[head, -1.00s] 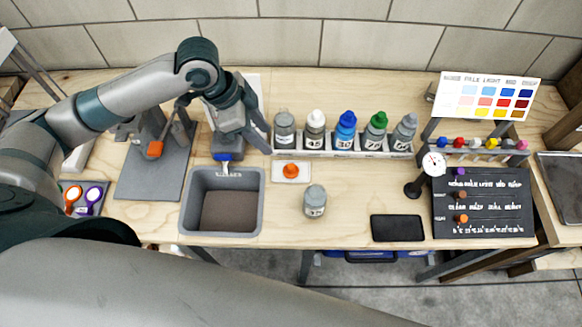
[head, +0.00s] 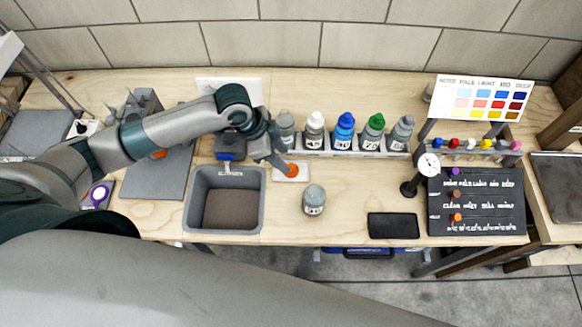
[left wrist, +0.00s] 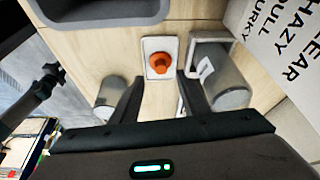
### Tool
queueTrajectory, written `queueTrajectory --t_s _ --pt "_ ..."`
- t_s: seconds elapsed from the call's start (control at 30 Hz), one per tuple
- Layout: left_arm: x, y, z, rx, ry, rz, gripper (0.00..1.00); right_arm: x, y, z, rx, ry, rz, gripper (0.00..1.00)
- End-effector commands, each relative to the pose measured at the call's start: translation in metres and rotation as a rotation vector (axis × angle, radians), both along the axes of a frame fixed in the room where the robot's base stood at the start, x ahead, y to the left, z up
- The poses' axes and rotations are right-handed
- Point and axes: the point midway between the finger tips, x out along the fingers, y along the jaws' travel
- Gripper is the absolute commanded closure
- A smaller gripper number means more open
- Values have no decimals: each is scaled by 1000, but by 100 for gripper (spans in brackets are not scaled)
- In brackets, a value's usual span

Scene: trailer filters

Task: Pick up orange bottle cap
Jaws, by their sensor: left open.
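The orange bottle cap (head: 292,169) sits on a small white tray (head: 304,176) to the right of the grey bin. In the left wrist view the cap (left wrist: 159,63) lies on the white tray (left wrist: 149,44), ahead of and between the fingers. My left gripper (head: 281,160) is above the tray's left side and partly covers it in the head view. In the left wrist view the left gripper (left wrist: 158,90) is open and empty, with the cap beyond its fingertips. My right gripper is not in view.
A grey bottle (head: 314,200) stands in front of the tray. A rack (head: 340,153) of several bottles stands behind it. The grey bin (head: 190,207) is to the left, and a black slab (head: 393,226) lies at front right.

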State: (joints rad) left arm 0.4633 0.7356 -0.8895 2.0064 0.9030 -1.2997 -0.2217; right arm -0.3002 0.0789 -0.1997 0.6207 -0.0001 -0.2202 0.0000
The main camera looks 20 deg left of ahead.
Motion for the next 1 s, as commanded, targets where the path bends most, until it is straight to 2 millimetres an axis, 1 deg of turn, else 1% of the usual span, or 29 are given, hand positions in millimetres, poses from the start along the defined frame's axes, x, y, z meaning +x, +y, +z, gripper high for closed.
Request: queueTrajectory --t_s 0.13,0.27,0.43,0.53,0.63,0.77,1.0 --pt "0 0 -1 0 2 1 59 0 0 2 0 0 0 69" --pt "2 -2 -8 0 2 2 59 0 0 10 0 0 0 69" --pt "4 -7 -25 0 4 3 59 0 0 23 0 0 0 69" --pt "7 -11 -37 0 2 1 59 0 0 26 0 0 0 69" --pt "8 -13 -45 1 1 2 59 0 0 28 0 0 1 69" --pt "8 -14 -49 0 -1 0 59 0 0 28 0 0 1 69" --pt "8 -14 -49 0 -1 0 59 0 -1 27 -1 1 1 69"
